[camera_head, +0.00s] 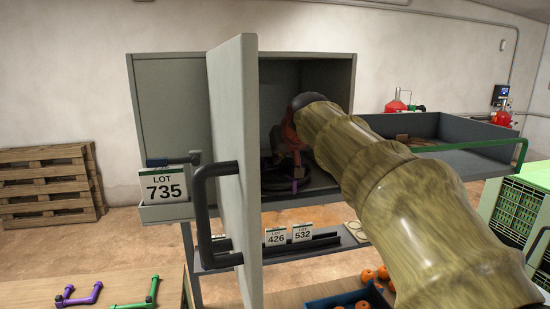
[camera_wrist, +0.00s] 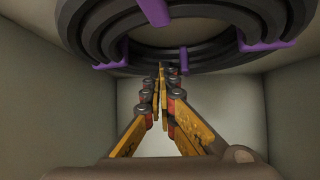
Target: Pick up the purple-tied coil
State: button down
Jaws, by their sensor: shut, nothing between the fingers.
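The coil (camera_wrist: 215,58) is a ring of black tubing with several purple ties. It fills the top of the wrist view, partly cut off by the frame. My gripper (camera_wrist: 161,72) has its yellow-brown fingers together with nothing between them. The fingertips reach to the coil's near edge in the picture; I cannot tell whether they touch it. In the head view, dark loops of the coil (camera_head: 272,178) show low inside the grey cabinet (camera_head: 168,90), left of my wrist. My arm reaches into the cabinet and hides part of its inside.
The cabinet door (camera_head: 236,150) stands open toward me, with a black handle (camera_head: 205,215), just left of my arm. Pale cabinet walls (camera_wrist: 292,115) enclose the gripper. A grey tray (camera_head: 455,125) with a green rail is at right. A blue crate (camera_head: 330,300) with orange fruit-like items is below.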

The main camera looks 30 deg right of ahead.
jog(key=s, duration=0.2)
jog(key=s+a+b, duration=0.1)
jog(key=s+b, duration=0.1)
jog(key=s, duration=0.1)
jog(key=shift+s+a+f, duration=0.3)
jog(key=shift+a+f, duration=0.05)
jog(key=shift+f, duration=0.05)
jog(key=shift+r, duration=0.1)
